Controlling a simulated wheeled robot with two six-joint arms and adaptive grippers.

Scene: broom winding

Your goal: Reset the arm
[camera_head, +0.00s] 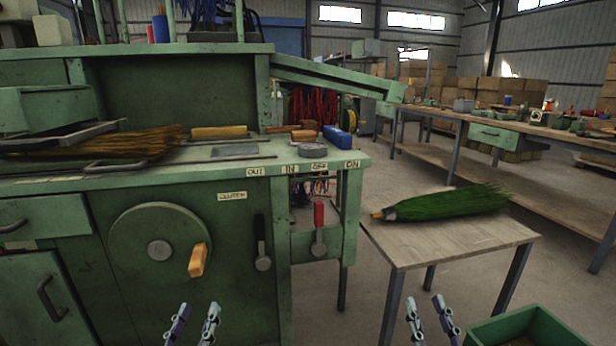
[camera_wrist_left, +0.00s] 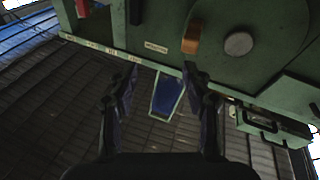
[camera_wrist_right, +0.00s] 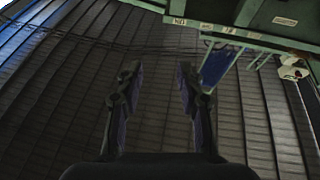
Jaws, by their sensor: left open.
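My left gripper (camera_head: 194,324) is low in front of the green machine in the head view, open and empty. It also shows open in the left wrist view (camera_wrist_left: 160,88), with the machine's wheel beyond its fingers. My right gripper (camera_head: 430,320) is open and empty, low in front of the small wooden table. In the right wrist view (camera_wrist_right: 155,85) its fingers stand apart with nothing between them. The green winding machine (camera_head: 180,190) has a wheel (camera_head: 160,247) with an orange handle (camera_head: 198,260), a black lever (camera_head: 262,243) and a red-handled lever (camera_head: 319,230).
A green broom head (camera_head: 450,203) lies on the small table (camera_head: 440,243). A green crate (camera_head: 528,325) is at the lower right. A long workbench (camera_head: 500,118) runs behind. Floor shows between machine and table.

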